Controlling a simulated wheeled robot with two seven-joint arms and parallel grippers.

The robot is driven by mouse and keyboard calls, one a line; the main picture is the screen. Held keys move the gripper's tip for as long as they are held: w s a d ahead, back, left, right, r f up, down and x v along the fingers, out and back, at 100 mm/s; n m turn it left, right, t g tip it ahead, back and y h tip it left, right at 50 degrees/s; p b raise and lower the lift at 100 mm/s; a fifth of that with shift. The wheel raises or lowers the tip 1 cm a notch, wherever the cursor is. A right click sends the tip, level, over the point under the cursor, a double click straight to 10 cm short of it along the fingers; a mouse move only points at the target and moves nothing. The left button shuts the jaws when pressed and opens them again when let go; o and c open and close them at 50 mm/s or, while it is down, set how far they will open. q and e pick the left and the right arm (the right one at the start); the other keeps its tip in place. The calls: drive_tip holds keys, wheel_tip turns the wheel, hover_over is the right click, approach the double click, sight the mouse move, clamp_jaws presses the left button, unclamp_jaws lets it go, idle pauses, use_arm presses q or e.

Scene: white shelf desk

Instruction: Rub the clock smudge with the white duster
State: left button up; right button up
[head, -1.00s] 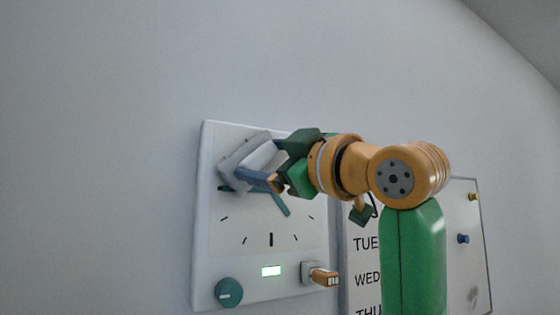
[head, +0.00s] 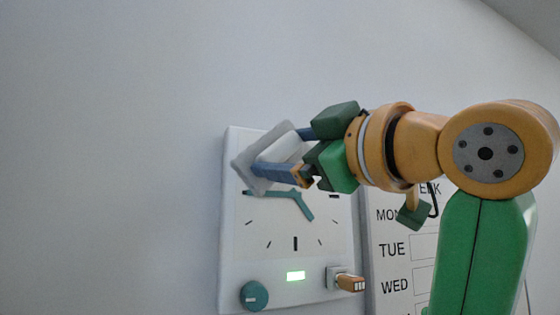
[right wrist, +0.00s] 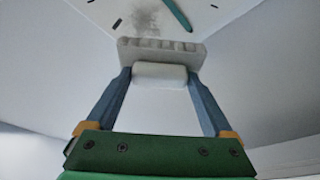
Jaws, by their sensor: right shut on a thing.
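The white duster (head: 262,158) is held in my right gripper (head: 280,150), in front of the upper left of the clock (head: 272,218). In the right wrist view my right gripper (right wrist: 159,74) has its blue fingers shut on the pale handle of the duster (right wrist: 160,48). The grey smudge (right wrist: 146,17) shows on the clock face just beyond the duster's edge. The duster and gripper hide that part of the face in the head view. I cannot tell if the duster touches the clock. My left gripper is not in view.
A weekday board (head: 392,251) hangs to the right, partly behind my right arm. The wall to the left is clear.

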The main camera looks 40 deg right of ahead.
idle(0.3)
drive_tip(key=shift+s, duration=0.3)
drive_tip(key=shift+s+a, duration=0.25)
drive_tip(key=shift+s, duration=0.75)
drive_tip(key=shift+s+a, duration=0.1)
drive_tip(key=shift+s, duration=0.15)
drive_tip(key=shift+w, duration=0.3)
drive_tip(key=shift+w+d+p, duration=0.1)
drive_tip(key=shift+w+d, duration=0.2)
drive_tip(key=shift+w, duration=0.75)
drive_tip(key=shift+w+d+p, duration=0.15)
drive_tip(key=shift+w+d, duration=0.15)
drive_tip(key=shift+w, duration=0.7)
drive_tip(key=shift+w+d+p, duration=0.1)
drive_tip(key=shift+w+d, duration=0.2)
drive_tip(key=shift+w, duration=0.75)
drive_tip(key=shift+s, duration=0.15)
